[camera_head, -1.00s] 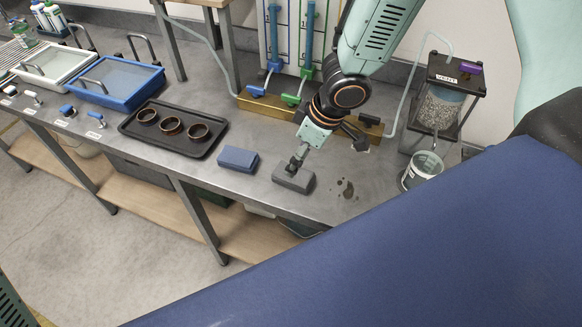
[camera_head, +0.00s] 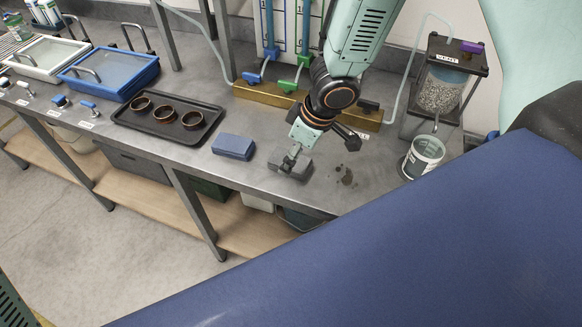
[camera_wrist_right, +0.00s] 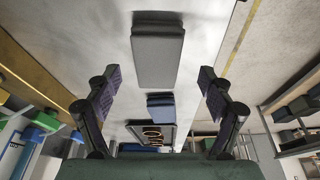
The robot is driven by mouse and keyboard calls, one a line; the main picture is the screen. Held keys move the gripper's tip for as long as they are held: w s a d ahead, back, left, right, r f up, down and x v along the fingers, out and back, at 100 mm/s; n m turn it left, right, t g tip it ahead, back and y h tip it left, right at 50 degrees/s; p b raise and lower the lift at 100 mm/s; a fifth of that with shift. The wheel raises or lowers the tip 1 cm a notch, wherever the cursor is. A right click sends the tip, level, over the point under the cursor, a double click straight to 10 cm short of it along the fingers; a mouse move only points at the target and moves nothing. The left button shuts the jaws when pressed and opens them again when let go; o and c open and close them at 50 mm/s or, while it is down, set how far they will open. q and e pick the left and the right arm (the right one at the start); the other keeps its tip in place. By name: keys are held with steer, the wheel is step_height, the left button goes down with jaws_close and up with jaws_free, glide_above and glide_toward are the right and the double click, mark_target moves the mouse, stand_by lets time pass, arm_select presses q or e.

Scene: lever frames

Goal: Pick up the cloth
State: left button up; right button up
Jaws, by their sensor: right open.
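Two folded cloths lie flat on the grey bench. The grey one (camera_head: 299,169) is near the front edge, and it also shows in the right wrist view (camera_wrist_right: 157,58). The blue one (camera_head: 233,146) lies left of it and shows further down in the right wrist view (camera_wrist_right: 160,105). My right gripper (camera_head: 322,151) is over the grey cloth, with one finger hiding part of it. In the right wrist view the right gripper (camera_wrist_right: 160,77) has its fingers wide apart, with nothing between them held. Whether a finger touches the cloth cannot be told. My left gripper is not in view.
A black tray (camera_head: 133,124) with three dark rings stands to the left, beyond it a blue-rimmed box (camera_head: 122,92). A white cup (camera_head: 423,156) and a vent canister (camera_head: 443,88) stand to the right. A brass manifold (camera_head: 245,92) with valves runs behind.

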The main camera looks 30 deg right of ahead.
steer(key=shift+b+x, duration=0.6)
steer(key=shift+x, duration=0.65)
steer(key=shift+w+f, duration=0.25)
steer(key=shift+w+d+f, duration=0.1)
steer(key=shift+w, duration=0.2)
steer(key=shift+s+r, duration=0.35)
steer(key=shift+s, duration=0.2)
steer(key=c, duration=0.4)
steer(key=shift+c, duration=0.8)
steer(key=shift+w+f, duration=0.2)
steer(key=shift+w, duration=0.15)
steer(key=c, duration=0.3)
steer(key=shift+c, duration=1.4)
steer(key=shift+s+r, duration=0.1)
steer(key=shift+s, duration=0.15)
steer(key=shift+c, duration=0.5)
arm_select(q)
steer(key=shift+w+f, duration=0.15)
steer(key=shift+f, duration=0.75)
